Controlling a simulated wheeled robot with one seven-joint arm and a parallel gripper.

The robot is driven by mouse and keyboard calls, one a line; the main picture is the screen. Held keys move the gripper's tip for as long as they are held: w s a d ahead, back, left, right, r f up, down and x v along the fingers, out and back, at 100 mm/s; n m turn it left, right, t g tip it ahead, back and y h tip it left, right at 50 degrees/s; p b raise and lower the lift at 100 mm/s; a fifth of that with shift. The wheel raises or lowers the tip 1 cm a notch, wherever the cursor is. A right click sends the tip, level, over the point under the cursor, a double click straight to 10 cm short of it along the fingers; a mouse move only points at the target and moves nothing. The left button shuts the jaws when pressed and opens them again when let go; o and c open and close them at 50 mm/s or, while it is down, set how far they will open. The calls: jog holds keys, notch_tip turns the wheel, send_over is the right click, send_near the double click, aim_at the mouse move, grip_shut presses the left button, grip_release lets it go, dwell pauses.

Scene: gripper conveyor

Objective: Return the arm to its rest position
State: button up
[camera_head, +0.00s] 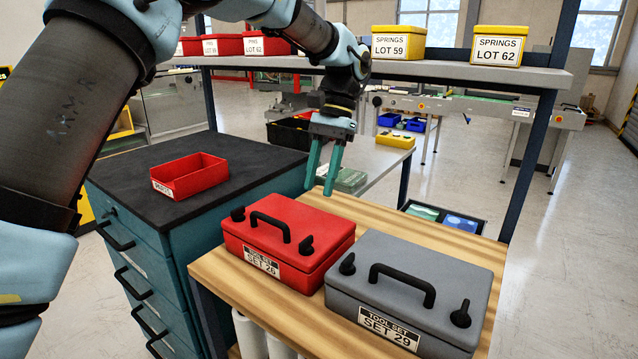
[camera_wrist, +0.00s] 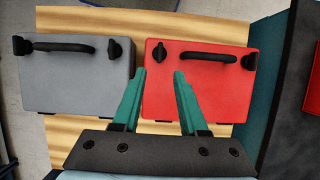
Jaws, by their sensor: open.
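My gripper (camera_head: 319,190) hangs with its green fingers pointing down, above the back part of the wooden bench (camera_head: 218,283). In the wrist view, my gripper (camera_wrist: 158,75) is open with nothing between its fingers. A red toolbox (camera_head: 325,235) labelled SET 26 lies closed on the bench, and it shows at the right in the wrist view (camera_wrist: 205,90). A grey toolbox (camera_head: 455,262) labelled SET 29 lies closed to its right, and it shows at the left in the wrist view (camera_wrist: 75,80). The fingers appear above and apart from both boxes.
A teal drawer cabinet (camera_head: 150,240) stands at the left with an open red bin (camera_head: 190,177) on its dark top. A shelf (camera_head: 440,70) behind the bench carries a yellow bin marked LOT 59 (camera_head: 398,43), another marked LOT 62 (camera_head: 497,46), and red bins.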

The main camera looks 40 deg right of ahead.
jog(key=w+a+f+n+h, duration=0.1)
jog(key=w+a+f+n, duration=0.15)
jog(key=w+a, duration=0.55)
jog(key=w+a+f+n+h, duration=0.15)
jog(key=w+a+n, duration=0.25)
jog(key=a, duration=0.9)
jog(key=s+a+f+n+t+h, duration=0.1)
jog(key=s+a+f+n, duration=0.1)
jog(key=a, duration=1)
jog(key=s+a+f+n+t+h, duration=0.1)
jog(key=a+n, duration=0.4)
jog(key=a, duration=0.7)
jog(key=shift+s+a+f+t, duration=0.3)
jog(key=shift+s+f, duration=0.2)
jog(key=shift+f, duration=0.1)
jog(key=shift+n, duration=0.25)
